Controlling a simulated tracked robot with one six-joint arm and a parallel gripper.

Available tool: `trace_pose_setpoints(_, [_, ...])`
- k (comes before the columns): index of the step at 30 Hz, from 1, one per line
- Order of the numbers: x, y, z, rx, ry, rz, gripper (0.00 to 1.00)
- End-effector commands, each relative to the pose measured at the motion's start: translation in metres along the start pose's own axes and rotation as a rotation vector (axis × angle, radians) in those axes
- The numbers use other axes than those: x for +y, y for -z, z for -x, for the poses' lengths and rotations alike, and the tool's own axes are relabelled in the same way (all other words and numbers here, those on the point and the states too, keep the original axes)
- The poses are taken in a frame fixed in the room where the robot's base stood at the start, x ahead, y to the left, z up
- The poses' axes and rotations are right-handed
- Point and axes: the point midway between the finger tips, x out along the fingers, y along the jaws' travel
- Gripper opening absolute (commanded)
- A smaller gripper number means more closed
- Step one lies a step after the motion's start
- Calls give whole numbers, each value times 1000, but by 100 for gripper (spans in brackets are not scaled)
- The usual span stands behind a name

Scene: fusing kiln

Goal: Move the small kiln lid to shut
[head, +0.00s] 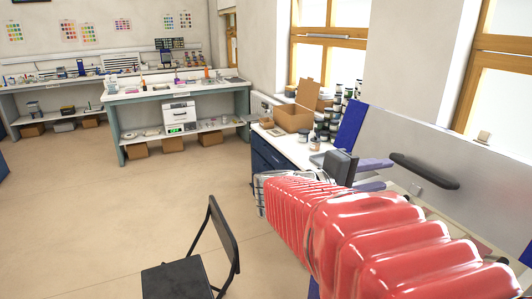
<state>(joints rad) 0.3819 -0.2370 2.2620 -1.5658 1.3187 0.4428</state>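A pale grey upright panel (480,165), which looks like the raised kiln lid, stands at the right in the head view. A long black handle (424,171) sticks out from it. The kiln body below is mostly hidden by my red-sleeved arm. My gripper (390,174) has a dark body and two purple-grey fingers that point right, toward the handle. The fingers look spread apart with nothing between them. They appear just left of the handle; I see no clear contact, and the depth between them is hard to judge.
A white-topped counter (284,145) behind my gripper holds an open cardboard box (293,117) and several jars. A blue panel (352,127) stands beside the grey one. A black chair (190,272) is at the front. The floor (90,215) at left is clear.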

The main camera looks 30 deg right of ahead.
Motion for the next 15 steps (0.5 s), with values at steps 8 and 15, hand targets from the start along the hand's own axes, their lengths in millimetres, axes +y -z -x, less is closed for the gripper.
trace_pose_setpoints(8, [0, 0, -4, 0, 1, 1, 36])
trace_pose_setpoints(15, [-1, -1, -24, -3, 2, 2, 36])
